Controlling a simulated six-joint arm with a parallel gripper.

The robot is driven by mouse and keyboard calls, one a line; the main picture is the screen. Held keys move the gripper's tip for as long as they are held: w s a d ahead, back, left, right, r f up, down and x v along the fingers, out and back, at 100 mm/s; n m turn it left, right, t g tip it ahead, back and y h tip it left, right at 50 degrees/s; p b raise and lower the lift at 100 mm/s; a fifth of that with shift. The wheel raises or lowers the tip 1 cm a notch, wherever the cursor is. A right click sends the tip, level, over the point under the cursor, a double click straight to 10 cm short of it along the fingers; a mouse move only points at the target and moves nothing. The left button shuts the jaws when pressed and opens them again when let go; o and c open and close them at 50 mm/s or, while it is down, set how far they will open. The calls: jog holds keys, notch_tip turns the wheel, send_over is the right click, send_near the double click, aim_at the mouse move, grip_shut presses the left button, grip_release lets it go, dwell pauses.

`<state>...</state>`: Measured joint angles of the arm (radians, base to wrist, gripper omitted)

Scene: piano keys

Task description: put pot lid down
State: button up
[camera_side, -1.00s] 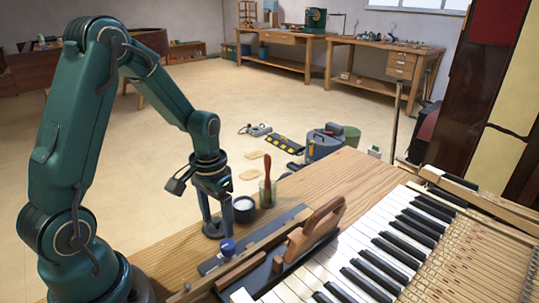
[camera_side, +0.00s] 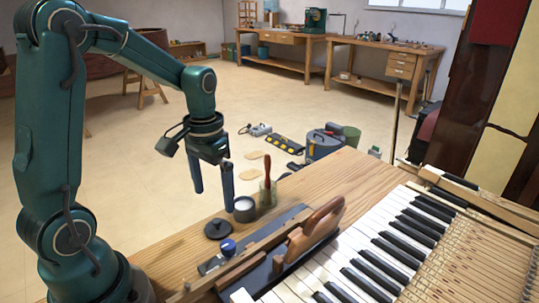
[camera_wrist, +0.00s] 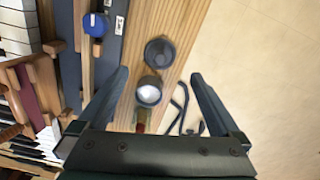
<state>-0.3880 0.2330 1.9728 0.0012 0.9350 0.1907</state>
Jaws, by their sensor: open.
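The pot lid (camera_side: 218,228) is a dark round disc with a small knob, lying flat on the wooden bench left of the pot. The pot (camera_side: 244,210) is a small dark jar, uncovered, with white contents showing. My gripper (camera_side: 213,195) is open and empty, raised above the lid and pointing down.
A glass (camera_side: 267,193) with a red-handled tool stands right of the pot. The bench edge is close behind the lid.

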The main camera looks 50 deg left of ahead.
aim_at(217, 220)
jog(key=s+d+r+m+t, duration=0.2)
jog(key=s+d+r+t, duration=0.3)
jog(key=s+d+r, duration=0.2)
jog(key=s+d, duration=0.1)
jog(key=d, duration=0.1)
jog(key=shift+s+d+r+t, duration=0.25)
jog(key=shift+d+r+t, duration=0.05)
jog(key=shift+r, duration=0.05)
